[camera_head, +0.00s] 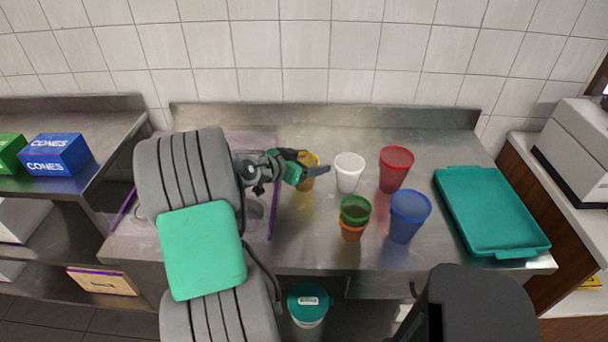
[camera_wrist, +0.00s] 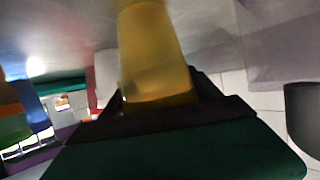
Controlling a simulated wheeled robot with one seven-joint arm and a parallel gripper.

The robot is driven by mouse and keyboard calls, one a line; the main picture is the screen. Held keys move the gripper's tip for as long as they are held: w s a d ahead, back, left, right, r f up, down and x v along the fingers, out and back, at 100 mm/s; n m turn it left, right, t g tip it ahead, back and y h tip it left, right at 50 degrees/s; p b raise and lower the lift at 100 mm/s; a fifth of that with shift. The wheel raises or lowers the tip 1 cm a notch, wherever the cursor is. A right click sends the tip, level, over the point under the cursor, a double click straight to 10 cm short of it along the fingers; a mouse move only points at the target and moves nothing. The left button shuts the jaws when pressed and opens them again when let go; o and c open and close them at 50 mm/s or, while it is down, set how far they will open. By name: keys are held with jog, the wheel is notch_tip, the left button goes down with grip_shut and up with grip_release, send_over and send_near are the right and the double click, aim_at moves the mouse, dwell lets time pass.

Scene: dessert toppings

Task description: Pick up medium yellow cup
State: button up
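The yellow cup (camera_head: 306,181) stands at the back of the steel counter, left of the white cup, partly hidden by my gripper. My gripper (camera_head: 308,162) reaches in from the left, with its fingers around the cup's upper part. In the wrist view the yellow cup (camera_wrist: 155,55) fills the middle, appearing upside down, with a dark finger close on each side. Whether the fingers press on the cup cannot be told. No lift off the counter is visible.
A white cup (camera_head: 349,172), red cup (camera_head: 396,169), blue cup (camera_head: 408,217) and a green cup (camera_head: 355,209) above an orange one (camera_head: 351,233) stand to the right. A teal tray (camera_head: 490,212) lies further right. Bare counter lies in front of the yellow cup.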

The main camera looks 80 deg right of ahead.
jog(key=c, duration=0.6)
jog(key=shift+c, duration=0.2)
jog(key=shift+r, duration=0.15)
